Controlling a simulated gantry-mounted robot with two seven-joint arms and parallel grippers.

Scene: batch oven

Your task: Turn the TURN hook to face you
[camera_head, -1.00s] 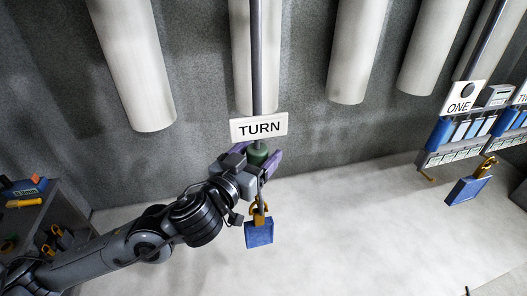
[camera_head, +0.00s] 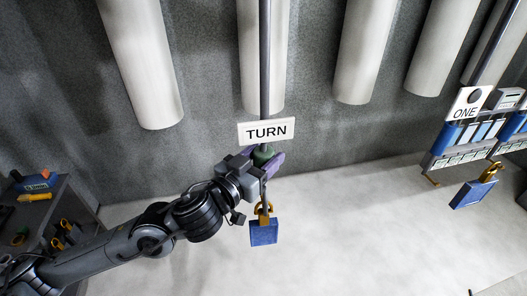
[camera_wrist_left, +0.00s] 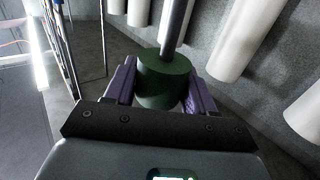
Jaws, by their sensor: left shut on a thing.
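The TURN sign (camera_head: 266,131) is a white plate on a dark vertical rod (camera_head: 265,60). Below it is a green cylinder (camera_head: 263,153), seen large in the left wrist view (camera_wrist_left: 162,82) with the rod rising from its top. A thin hook (camera_head: 264,188) hangs beneath the cylinder, and a blue padlock (camera_head: 263,232) with a gold shackle hangs from it. My left gripper (camera_head: 268,160) has purple fingers, one on each side of the green cylinder, and is shut on it. The hook's lower end is partly hidden by the shackle. My right gripper is not in view.
White cylinders (camera_head: 145,75) hang along the grey wall behind. At right hang the ONE sign (camera_head: 467,104), a rack (camera_head: 462,150) and another blue padlock (camera_head: 468,194). A dark cart with tools (camera_head: 55,215) stands at left. The pale floor below the hook is clear.

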